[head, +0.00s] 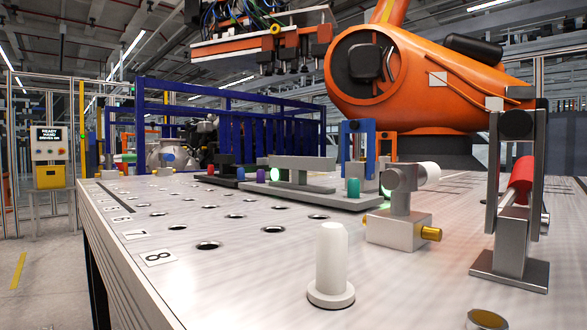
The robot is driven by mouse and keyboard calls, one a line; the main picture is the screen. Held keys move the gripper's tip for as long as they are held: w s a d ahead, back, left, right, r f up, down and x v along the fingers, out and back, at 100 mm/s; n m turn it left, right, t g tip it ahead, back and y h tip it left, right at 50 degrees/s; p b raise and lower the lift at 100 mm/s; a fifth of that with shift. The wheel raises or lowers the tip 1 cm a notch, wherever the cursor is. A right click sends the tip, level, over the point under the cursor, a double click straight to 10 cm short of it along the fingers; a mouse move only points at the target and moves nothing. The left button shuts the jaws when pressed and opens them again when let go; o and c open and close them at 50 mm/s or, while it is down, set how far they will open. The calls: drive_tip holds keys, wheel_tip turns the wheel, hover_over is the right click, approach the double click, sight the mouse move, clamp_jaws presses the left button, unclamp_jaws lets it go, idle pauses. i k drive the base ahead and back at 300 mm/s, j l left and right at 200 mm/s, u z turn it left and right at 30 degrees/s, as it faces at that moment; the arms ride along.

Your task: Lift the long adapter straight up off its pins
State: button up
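A long grey part (303,162), which looks like the long adapter, lies level in the middle of the table. It seems to rest on a short grey support above a flat grey plate (318,188). The pins under the long part are too small to make out. My gripper is not in view.
A white peg (331,262) stands in front, and a grey block with a white cylinder (400,215) is behind it. A grey stand with a red roller (519,180) is at the right. The table's (190,265) left front has holes. An orange robot arm (400,80) stands behind.

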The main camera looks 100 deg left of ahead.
sight(298, 189)
drive_tip(key=i+l+u, duration=0.1)
drive_tip(key=u, duration=0.4)
drive_tip(key=i+l+u, duration=0.15)
drive_tip(key=u, duration=0.3)
drive_tip(key=l+u, duration=0.15)
drive_tip(key=u, duration=0.35)
drive_tip(key=i+l+u, duration=0.1)
drive_tip(key=l+u, duration=0.15)
drive_tip(key=u, duration=0.2)
drive_tip(key=l+u, duration=0.2)
drive_tip(key=u, duration=0.3)
drive_tip(key=l+u, duration=0.2)
drive_tip(key=u, duration=0.3)
